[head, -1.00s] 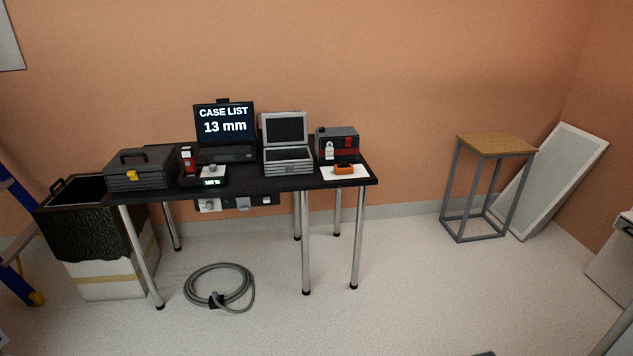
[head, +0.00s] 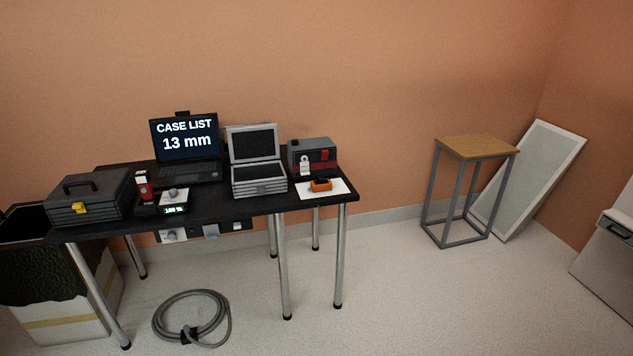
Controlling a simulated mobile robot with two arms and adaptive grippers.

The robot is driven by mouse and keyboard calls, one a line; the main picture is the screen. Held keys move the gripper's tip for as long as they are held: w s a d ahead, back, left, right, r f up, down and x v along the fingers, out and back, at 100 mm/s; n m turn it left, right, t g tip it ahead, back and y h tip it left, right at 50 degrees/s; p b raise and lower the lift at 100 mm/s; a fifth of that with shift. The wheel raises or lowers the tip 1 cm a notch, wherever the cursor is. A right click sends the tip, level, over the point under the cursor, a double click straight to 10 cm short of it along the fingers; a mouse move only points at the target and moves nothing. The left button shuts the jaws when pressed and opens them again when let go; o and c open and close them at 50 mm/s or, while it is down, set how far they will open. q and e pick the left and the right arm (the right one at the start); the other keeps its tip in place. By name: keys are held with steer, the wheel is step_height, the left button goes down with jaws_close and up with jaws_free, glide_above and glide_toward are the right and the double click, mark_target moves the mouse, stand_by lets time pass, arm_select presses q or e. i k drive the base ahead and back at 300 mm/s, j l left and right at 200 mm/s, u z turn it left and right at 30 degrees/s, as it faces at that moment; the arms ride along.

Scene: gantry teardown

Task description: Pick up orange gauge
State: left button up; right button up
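The orange gauge (head: 320,185) is a small orange block with a dark top. It lies on a white sheet (head: 335,188) at the right end of the black table (head: 215,207). Neither of my grippers shows in the head view.
On the table stand a dark toolbox (head: 88,198), a laptop (head: 185,143) reading "CASE LIST 13 mm", an open silver case (head: 259,181) and a grey-red box (head: 313,156) behind the gauge. A coiled hose (head: 191,318) lies on the floor. A wooden-topped stool (head: 477,147) stands right; floor between is clear.

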mark_target(322, 184)
steer(key=i+u, duration=0.25)
steer(key=i, duration=0.2)
steer(key=i+l+u, duration=0.2)
steer(key=i, duration=0.3)
steer(key=i+l+u, duration=0.25)
steer(key=i, duration=0.2)
